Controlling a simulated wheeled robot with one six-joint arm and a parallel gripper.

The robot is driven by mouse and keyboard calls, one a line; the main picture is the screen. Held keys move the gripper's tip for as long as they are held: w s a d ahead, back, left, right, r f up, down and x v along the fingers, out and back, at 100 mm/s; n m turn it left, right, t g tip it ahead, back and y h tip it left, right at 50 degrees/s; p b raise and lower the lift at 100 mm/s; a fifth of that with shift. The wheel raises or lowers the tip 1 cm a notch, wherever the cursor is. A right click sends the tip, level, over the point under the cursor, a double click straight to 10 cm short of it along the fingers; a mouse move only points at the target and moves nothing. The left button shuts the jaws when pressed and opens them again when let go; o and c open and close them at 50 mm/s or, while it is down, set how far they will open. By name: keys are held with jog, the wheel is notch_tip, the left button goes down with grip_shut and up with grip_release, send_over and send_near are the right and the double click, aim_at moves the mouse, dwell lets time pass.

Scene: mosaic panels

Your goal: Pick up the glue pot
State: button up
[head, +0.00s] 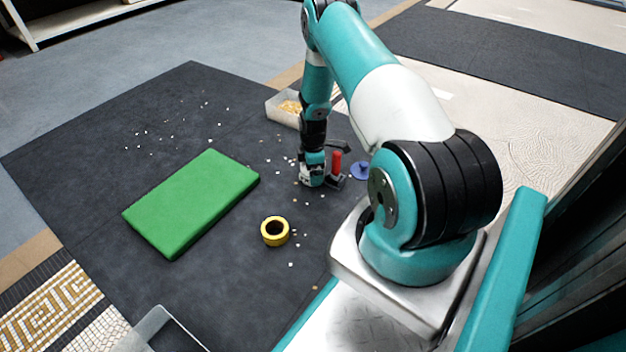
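I cannot make out for certain which thing is the glue pot. A short round yellow thing with a dark hollow middle (275,231) stands on the dark mat (110,115), in front of my gripper; it may be a pot or a roll of tape. A blue round thing (360,170) lies to the right of my gripper, partly behind my arm. My gripper (312,182) points down, low over the mat, right beside an upright red-handled tool (336,162). Its fingers are too small to show whether they are open or what is between them.
A green pad (192,203) lies left of the yellow thing. A pale tray with yellowish bits (283,108) stands behind my gripper. Small light chips are scattered on the mat. A grey-edged bin (150,325) is at the bottom. The mat's far left is mostly free.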

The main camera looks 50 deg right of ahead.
jog(key=shift+f, duration=0.85)
jog(key=shift+r, duration=0.1)
jog(key=c, duration=1)
jog(key=shift+r, duration=0.15)
